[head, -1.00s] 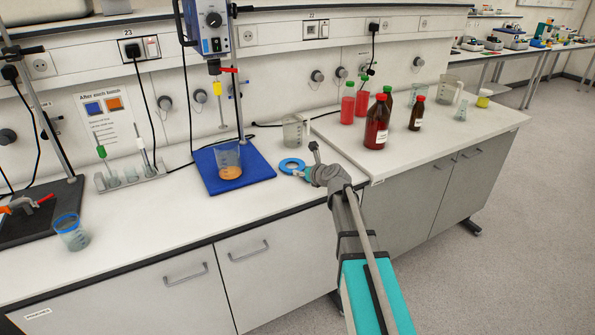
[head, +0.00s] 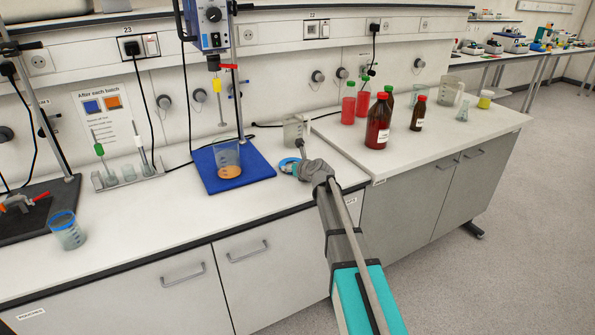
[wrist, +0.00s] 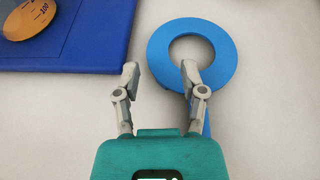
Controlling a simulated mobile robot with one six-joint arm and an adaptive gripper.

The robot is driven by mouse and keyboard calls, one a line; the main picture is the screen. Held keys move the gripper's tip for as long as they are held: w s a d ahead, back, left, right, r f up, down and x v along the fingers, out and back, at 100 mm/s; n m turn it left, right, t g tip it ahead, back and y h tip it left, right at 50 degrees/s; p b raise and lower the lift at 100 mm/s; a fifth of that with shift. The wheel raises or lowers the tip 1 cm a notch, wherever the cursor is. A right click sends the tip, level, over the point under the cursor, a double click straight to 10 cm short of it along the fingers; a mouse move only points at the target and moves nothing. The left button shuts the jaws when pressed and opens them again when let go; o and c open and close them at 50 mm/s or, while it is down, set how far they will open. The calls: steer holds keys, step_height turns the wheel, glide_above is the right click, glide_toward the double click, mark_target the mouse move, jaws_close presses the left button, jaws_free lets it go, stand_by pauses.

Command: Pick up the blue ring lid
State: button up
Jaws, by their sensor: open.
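The blue ring lid (wrist: 226,48) lies flat on the white bench in the wrist view, with a narrow tab pointing down toward my gripper. In the head view the ring (head: 288,165) shows only in part, since my wrist covers much of it. My gripper (wrist: 160,70) is open and empty. I cannot tell how high the fingertips are above the bench.
A blue mat (head: 252,174) with a beaker of orange liquid (head: 227,162) is left of the ring. A clear jug (head: 294,132) stands behind it. Red and brown bottles (head: 377,124) stand on the right bench. Bare bench lies in front of the mat.

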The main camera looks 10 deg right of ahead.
steer(key=shift+b+x, duration=1.1)
steer(key=shift+x, duration=1.5)
steer(key=shift+f, duration=0.15)
steer(key=shift+c, duration=0.2)
jaws_close()
